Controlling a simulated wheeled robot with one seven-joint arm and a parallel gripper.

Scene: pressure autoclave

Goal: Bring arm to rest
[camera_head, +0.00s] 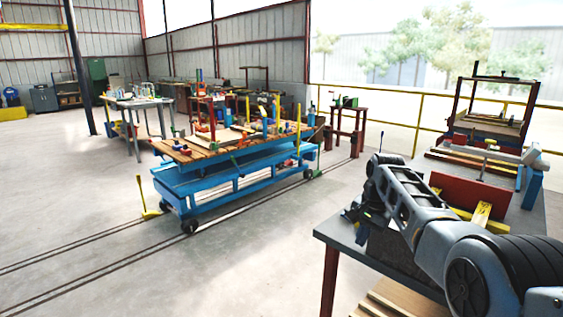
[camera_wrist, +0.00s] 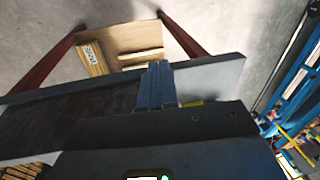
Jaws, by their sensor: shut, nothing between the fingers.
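My arm (camera_head: 405,195) reaches in from the lower right of the head view, over a grey-topped workbench (camera_head: 335,233). Its far end is above the bench's left part, and the gripper's fingers cannot be made out clearly there. In the wrist view my gripper (camera_wrist: 158,66) points over the bench edge, with its two blue-grey fingers together and nothing between them. The grey bench top (camera_wrist: 215,72) also shows behind the fingers in the wrist view. My wrist housing covers the lower middle of that view.
A red panel and yellow pieces (camera_head: 482,214) are on the bench beside my arm. A blue wheeled cart (camera_head: 235,180) with a cluttered wooden top stands left of centre. Under the bench, a shelf (camera_wrist: 120,40) holds wooden pieces. Open concrete floor (camera_head: 90,190) lies at the left.

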